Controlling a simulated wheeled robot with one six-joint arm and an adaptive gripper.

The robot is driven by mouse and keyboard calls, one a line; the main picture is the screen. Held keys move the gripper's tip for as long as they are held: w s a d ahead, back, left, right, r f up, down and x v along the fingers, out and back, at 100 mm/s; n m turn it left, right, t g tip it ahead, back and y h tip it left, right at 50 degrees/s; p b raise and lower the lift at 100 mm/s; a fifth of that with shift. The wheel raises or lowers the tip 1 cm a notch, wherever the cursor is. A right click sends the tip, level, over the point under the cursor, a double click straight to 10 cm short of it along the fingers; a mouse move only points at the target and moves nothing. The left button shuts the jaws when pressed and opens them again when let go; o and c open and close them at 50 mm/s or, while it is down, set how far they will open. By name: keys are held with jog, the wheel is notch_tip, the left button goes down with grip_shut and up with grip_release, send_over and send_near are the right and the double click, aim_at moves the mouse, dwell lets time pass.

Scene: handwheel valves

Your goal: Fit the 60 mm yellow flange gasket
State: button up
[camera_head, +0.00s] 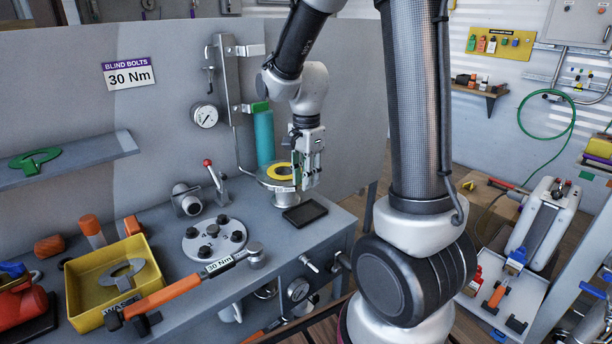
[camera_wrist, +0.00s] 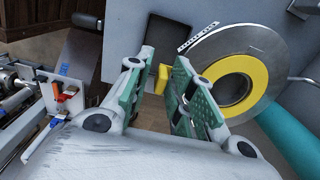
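The yellow gasket (camera_head: 280,171) lies flat on top of a round steel flange (camera_head: 277,186) at the back of the bench. In the wrist view the yellow ring (camera_wrist: 258,79) sits roughly in the middle of the flange face (camera_wrist: 212,47). Its yellow tab (camera_wrist: 163,79) points out past the flange edge. My gripper (camera_head: 305,184) is beside the flange, pointing down. In the wrist view my gripper (camera_wrist: 161,75) is open, with green-padded fingers on either side of the tab. A gap shows around the tab, and the right finger hides where it joins the ring.
A dark flat pad (camera_head: 305,213) lies just in front of the flange. A bolted disc (camera_head: 213,240), torque wrench (camera_head: 178,289) and yellow tray (camera_head: 87,289) with a grey gasket occupy the left bench.

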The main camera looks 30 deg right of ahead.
dwell(0.6)
jog(key=shift+r, duration=2.5)
notch_tip(320, 180, up, 12)
